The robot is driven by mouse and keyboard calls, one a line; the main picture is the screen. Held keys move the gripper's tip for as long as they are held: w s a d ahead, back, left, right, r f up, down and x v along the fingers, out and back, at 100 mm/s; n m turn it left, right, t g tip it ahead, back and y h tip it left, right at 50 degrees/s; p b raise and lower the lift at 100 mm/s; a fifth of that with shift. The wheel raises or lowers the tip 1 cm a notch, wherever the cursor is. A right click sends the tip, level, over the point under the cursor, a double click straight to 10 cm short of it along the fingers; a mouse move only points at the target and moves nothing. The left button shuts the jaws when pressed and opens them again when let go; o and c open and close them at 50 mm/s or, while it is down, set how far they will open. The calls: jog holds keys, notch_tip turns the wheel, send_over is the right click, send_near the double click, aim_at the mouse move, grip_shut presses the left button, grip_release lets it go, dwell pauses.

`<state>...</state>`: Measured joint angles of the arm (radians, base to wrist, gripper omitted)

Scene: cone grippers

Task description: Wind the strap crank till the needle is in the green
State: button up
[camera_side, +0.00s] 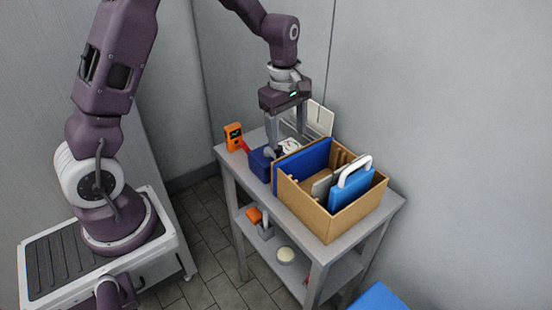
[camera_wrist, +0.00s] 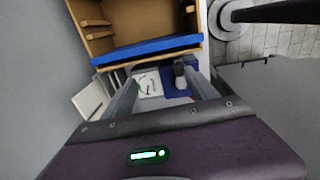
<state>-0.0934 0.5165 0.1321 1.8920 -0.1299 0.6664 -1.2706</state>
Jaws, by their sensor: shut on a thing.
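In the side view my gripper (camera_side: 287,138) points down over the back of the grey table. It is shut on the crank; the grip itself is small and partly hidden by the fingers. In the wrist view the two fingers of my gripper (camera_wrist: 160,78) reach forward, with a grey and dark knob-like part (camera_wrist: 180,69) of the crank by the right fingertip. A white dial (camera_wrist: 149,85) with red and green marks shows between the fingers. The dial also shows in the side view (camera_side: 290,146). Its needle is too small to read. A dark blue block (camera_side: 260,165) sits beside it.
A wooden box (camera_side: 325,229) with a blue panel (camera_side: 305,159) and a blue, white-handled item (camera_side: 350,189) stands close on the right. An orange meter (camera_side: 234,137) stands at the table's left corner. A white panel (camera_side: 316,118) stands behind. The lower shelf holds small items.

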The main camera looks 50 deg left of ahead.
jog(key=f, duration=0.1)
jog(key=s+f, duration=0.1)
jog(key=f+g, duration=0.1)
jog(key=shift+s+f, duration=0.25)
jog(key=shift+f, duration=0.05)
notch_tip(320, 180, up, 8)
jog(key=shift+w, duration=0.3)
jog(key=shift+r, duration=0.1)
jog(key=s+d+r+m+t, duration=0.3)
jog(key=s+d+r+m, duration=0.2)
jog(key=s+r+m, duration=0.7)
jog(key=s+d+f+m+t, duration=0.1)
jog(key=s+d+m+t, duration=0.1)
jog(key=s+m, duration=0.4)
jog(key=s, duration=0.5)
jog(key=shift+s+t, duration=0.3)
jog(key=shift+s, duration=0.1)
jog(key=shift+f, duration=0.1)
